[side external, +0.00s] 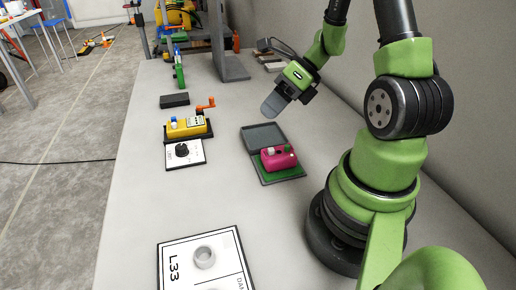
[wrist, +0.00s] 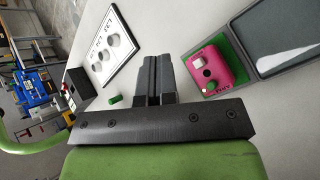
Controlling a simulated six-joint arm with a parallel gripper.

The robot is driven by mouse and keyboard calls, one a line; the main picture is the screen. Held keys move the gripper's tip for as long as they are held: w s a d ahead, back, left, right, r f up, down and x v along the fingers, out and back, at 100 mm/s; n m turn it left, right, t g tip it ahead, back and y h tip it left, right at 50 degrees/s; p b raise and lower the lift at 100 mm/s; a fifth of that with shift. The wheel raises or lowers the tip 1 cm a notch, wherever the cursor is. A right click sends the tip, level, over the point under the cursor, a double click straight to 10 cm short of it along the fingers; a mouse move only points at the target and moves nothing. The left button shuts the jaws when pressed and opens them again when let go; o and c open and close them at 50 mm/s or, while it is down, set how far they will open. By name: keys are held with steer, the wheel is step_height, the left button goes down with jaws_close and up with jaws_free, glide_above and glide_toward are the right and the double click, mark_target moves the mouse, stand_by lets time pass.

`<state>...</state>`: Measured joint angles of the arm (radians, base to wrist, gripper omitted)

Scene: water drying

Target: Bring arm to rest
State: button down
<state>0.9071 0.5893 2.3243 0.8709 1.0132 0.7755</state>
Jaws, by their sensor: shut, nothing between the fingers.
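My gripper (side external: 273,104) hangs above the table, beyond the grey tray, in the side external view. In the wrist view its two dark fingers (wrist: 152,75) lie side by side, closed, with nothing between them. The arm is bent, with the gripper pointing down and to the left. A pink block (side external: 278,158) with buttons sits on the green part of the open grey tray (side external: 262,136), below and apart from the gripper. The pink block also shows right of the fingers in the wrist view (wrist: 208,74).
A yellow device (side external: 187,127) with an orange crank and a white dial plate (side external: 185,154) stand left of the tray. A dark block (side external: 174,100) lies behind them. A white L33 panel (side external: 180,262) lies at the front. The table between panel and tray is clear.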

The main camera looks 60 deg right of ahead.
steer(key=s+a+r+n+h, duration=0.1)
steer(key=a+r+n, duration=0.3)
steer(key=n, duration=0.6)
steer(key=s+a+r+n+t+h, duration=0.1)
steer(key=s+a+r+n+h, duration=0.1)
steer(key=s+a+r+n, duration=0.2)
steer(key=s+a+r+n+h, duration=0.2)
steer(key=r+n, duration=0.6)
steer(key=n, duration=0.8)
steer(key=shift+s+a+r+t, duration=0.3)
steer(key=shift+a+r, duration=0.1)
steer(key=shift+a, duration=0.5)
